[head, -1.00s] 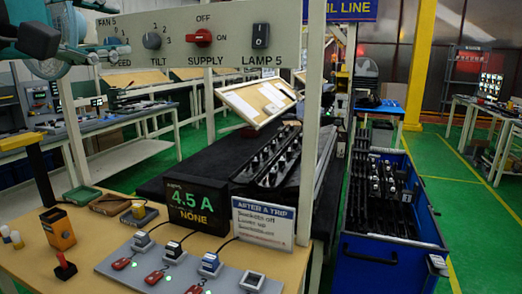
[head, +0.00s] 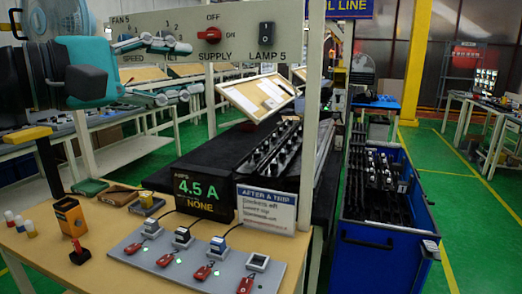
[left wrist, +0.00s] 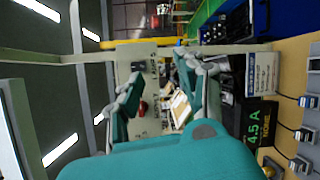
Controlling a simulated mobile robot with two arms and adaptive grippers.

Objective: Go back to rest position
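My left gripper (head: 193,68) comes in from the upper left in the head view, in front of the switch panel (head: 293,38). Its two teal and grey fingers are spread apart with nothing between them. It covers the tilt knob and part of the fan knob. In the left wrist view the fingers (left wrist: 166,92) also stand apart, with the panel and its red supply switch seen beyond the gap. The supply switch (head: 209,35) is clear of the fingers. My right gripper is not in view.
On the wooden bench stand a black display (head: 203,195) reading 4.5 A and NONE, a white sign (head: 266,208), a grey board (head: 190,266) with several red-tagged plugs, and an orange box (head: 70,217).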

